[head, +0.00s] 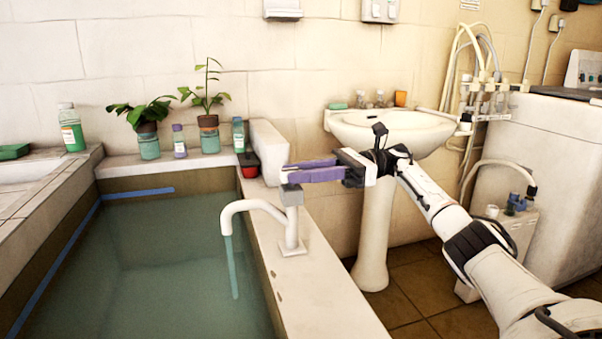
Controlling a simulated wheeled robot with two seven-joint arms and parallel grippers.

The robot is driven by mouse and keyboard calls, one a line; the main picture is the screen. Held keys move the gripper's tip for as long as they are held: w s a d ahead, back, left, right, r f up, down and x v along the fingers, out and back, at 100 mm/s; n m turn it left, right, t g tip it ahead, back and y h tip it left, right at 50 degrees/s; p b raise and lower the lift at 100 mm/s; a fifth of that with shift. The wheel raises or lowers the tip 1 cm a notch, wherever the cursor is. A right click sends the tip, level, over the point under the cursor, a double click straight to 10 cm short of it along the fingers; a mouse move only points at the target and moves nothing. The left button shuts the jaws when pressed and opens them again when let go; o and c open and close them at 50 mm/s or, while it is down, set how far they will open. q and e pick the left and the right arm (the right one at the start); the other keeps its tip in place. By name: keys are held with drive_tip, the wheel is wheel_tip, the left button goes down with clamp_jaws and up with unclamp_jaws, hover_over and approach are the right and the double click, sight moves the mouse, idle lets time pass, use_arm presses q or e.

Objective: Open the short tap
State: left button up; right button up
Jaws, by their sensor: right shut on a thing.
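The short tap (290,232) is white and stands on the basin's right-hand ledge. Its curved spout reaches left over the water, and a teal stream (233,270) runs from the spout end down to the basin. A grey handle block (291,196) sits on top of the tap post. My right gripper (290,174) comes in from the right with its purple fingers at the top of the tap, shut on the handle. The fingers hide part of the handle's top. My left gripper is not in view.
The water-filled basin (150,250) takes up the left. Potted plants (148,135) and bottles (72,127) line its back ledge. A white pedestal sink (390,132) stands behind my right arm. A white machine (560,150) and hoses are at the right.

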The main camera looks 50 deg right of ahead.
drive_tip(key=o, duration=1)
drive_tip(key=shift+o, duration=0.2)
use_arm(q)
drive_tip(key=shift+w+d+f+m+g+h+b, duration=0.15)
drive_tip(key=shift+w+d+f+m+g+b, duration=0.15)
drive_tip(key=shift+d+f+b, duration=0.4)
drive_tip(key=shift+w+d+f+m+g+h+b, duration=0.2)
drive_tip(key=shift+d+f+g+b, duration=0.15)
drive_tip(key=shift+b, duration=0.55)
use_arm(e)
drive_tip(key=v, duration=0.7)
drive_tip(key=shift+d, duration=0.15)
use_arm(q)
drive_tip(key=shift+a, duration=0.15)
use_arm(e)
drive_tip(key=shift+s, duration=0.1)
